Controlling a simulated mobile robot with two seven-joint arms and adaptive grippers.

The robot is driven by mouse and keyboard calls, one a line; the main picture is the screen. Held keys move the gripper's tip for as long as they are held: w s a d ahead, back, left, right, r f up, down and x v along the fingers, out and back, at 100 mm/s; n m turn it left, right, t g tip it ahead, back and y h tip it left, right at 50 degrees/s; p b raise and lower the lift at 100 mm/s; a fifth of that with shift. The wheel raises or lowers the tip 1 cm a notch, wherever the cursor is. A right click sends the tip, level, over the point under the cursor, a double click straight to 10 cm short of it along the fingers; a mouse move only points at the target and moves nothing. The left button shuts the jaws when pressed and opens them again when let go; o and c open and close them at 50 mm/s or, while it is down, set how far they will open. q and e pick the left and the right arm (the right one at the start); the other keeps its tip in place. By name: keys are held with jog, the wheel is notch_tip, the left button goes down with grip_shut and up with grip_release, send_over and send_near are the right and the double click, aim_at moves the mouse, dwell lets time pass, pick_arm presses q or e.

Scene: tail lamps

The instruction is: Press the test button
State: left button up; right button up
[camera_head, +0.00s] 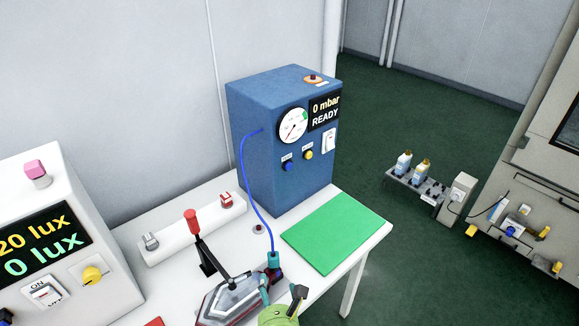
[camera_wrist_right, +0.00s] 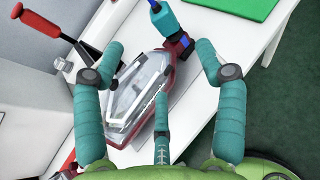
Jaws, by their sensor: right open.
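A blue tester box (camera_head: 280,140) stands at the back of the white table. Its display reads "0 mbar READY". I cannot read which control is the test button. My right gripper (camera_head: 281,293) is open over the tail lamp (camera_head: 228,298), well below and in front of the box. In the wrist view its spread teal fingers (camera_wrist_right: 157,62) surround the lamp (camera_wrist_right: 135,95). My left gripper is not in view.
A blue hose (camera_head: 250,190) runs from the box to the lamp. A red-handled clamp (camera_head: 193,222) stands beside the lamp. A green mat (camera_head: 335,230) lies bare at right. A lux meter box (camera_head: 50,225) with a pink button (camera_head: 36,170) is at left.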

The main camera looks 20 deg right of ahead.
grip_shut()
dwell(1.3)
